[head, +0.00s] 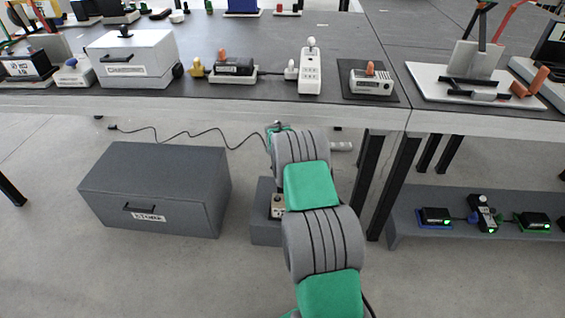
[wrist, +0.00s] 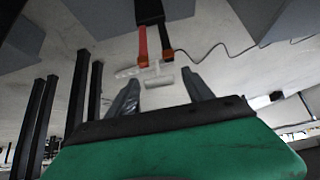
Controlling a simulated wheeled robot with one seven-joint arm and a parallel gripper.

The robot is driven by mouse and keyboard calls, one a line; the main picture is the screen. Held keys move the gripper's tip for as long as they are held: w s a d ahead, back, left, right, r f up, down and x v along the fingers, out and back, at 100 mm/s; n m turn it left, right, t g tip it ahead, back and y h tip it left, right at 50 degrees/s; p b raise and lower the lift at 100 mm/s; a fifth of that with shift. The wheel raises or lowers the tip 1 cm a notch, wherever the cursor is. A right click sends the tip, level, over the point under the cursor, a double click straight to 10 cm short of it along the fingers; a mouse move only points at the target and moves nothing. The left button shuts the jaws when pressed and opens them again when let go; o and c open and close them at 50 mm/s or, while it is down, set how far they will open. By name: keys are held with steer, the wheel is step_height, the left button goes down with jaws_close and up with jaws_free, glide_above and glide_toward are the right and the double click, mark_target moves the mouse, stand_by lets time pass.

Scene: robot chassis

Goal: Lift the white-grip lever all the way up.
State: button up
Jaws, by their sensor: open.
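In the wrist view, two thin arms, one red (wrist: 142,42) and one black (wrist: 166,36), run from a black block and have orange parts near their ends. A pale grip (wrist: 160,82) lies crosswise just beyond these ends; it looks like the white grip of the lever. A second pale piece shows beside it. My gripper (wrist: 160,90) is open, with one finger on either side of the grip; I cannot tell whether they touch it. In the head view a short white cylinder (head: 341,146) shows under the table edge, right of my arm. My gripper is mostly hidden there behind my arm.
The long table (head: 230,100) stands above and behind, loaded with devices. A grey STORE box (head: 160,178) is on the floor at left. A black cable (head: 190,134) hangs under the table. Black table legs (head: 393,188) and a low shelf (head: 410,225) stand at right.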

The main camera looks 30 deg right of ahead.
steer(key=s+a+p, duration=0.2)
steer(key=s+a, duration=0.4)
steer(key=s, duration=0.2)
steer(key=shift+s, duration=0.4)
steer(key=shift+f, duration=0.1)
